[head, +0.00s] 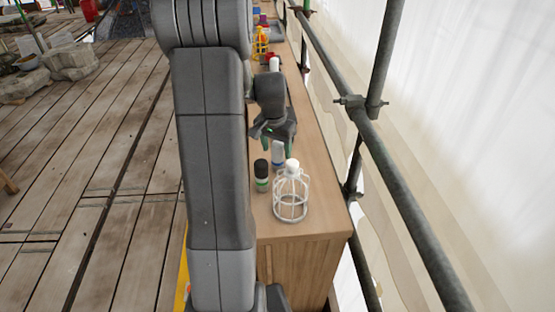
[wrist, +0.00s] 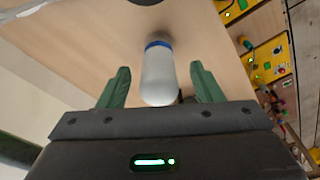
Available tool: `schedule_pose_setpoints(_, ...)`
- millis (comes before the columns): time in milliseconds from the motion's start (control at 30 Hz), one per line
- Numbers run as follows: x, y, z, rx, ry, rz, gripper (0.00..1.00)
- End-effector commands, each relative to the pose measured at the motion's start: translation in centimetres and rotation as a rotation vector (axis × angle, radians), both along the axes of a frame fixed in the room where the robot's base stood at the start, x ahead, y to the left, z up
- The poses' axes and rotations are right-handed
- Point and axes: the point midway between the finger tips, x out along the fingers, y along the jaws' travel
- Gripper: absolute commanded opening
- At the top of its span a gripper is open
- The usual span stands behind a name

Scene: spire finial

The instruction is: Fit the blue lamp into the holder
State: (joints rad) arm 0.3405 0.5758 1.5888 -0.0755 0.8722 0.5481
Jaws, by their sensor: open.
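A pale grey-white cylinder with a blue band, which looks like the blue lamp (head: 278,155), stands on the wooden bench. In the wrist view the lamp (wrist: 159,78) lies between the two green fingers of my gripper (wrist: 160,72), with a gap on each side. My gripper (head: 278,146) is open and just over the lamp in the head view. A white wire cage with a round white top (head: 291,190) stands nearer on the bench; I cannot tell whether it is the holder.
A black cylinder with a green band (head: 261,175) stands close left of the cage. A yellow cage (head: 260,45) and other coloured items are at the bench's far end. Scaffold poles (head: 395,185) run along the right.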

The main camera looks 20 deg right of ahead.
Motion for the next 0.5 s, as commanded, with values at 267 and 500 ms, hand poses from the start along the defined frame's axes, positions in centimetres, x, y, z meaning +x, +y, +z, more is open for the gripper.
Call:
schedule_pose_setpoints(267, 0.1, -0.4, -2.9, 0.000, 0.001, 0.000, 0.59)
schedule_pose_setpoints(500, 0.1, -0.4, -3.0, 0.000, 0.000, 0.000, 0.56)
